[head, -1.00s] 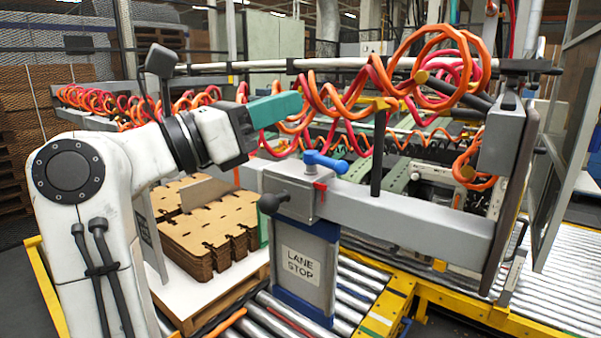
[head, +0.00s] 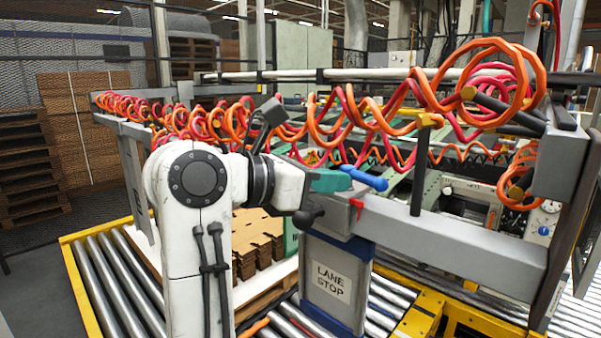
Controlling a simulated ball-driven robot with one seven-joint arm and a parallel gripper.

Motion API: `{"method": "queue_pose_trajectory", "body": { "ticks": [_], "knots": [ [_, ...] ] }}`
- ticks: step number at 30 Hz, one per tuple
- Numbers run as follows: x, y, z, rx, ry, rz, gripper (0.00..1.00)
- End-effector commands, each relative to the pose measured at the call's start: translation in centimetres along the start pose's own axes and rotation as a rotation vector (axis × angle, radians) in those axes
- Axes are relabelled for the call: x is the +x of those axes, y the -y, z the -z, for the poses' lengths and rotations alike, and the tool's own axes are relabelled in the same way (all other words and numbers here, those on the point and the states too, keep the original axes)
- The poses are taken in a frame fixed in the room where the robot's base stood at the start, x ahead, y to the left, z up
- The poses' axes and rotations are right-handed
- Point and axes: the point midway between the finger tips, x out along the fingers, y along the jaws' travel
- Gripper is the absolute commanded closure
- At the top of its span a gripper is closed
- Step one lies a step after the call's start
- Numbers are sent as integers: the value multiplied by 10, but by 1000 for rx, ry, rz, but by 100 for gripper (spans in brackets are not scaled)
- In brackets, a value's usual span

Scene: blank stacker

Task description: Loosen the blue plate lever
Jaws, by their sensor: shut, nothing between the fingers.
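The blue lever (head: 368,179) sits on top of the grey clamp block (head: 330,222) above the LANE STOP plate (head: 330,283). Its handle points to the right and slightly toward me. My gripper (head: 345,181) has teal fingers, shut and empty, at the left end of the lever. The fingers overlap the lever's hub in the picture and hide part of it. I cannot tell whether they touch it. A red pointer (head: 357,207) is on the block just below the lever.
A grey crossbar (head: 450,243) runs right from the block, with an upright post (head: 420,170) on it. Orange and red coiled hoses (head: 340,115) hang close behind and above my gripper. A black knob (head: 306,216) sticks out at the block's left. Brown cardboard blanks (head: 258,240) lie behind my arm.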

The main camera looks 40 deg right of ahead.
Motion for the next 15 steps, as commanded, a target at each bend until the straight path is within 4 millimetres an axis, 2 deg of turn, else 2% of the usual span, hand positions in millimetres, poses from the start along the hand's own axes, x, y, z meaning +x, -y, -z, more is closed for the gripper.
{"method": "queue_pose_trajectory", "body": {
  "ticks": [3,6,15],
  "knots": [
    [20,1,-2,0,0,4,100],
    [31,0,-1,-1,0,2,100],
    [42,0,0,1,0,-1,100]
  ]
}}
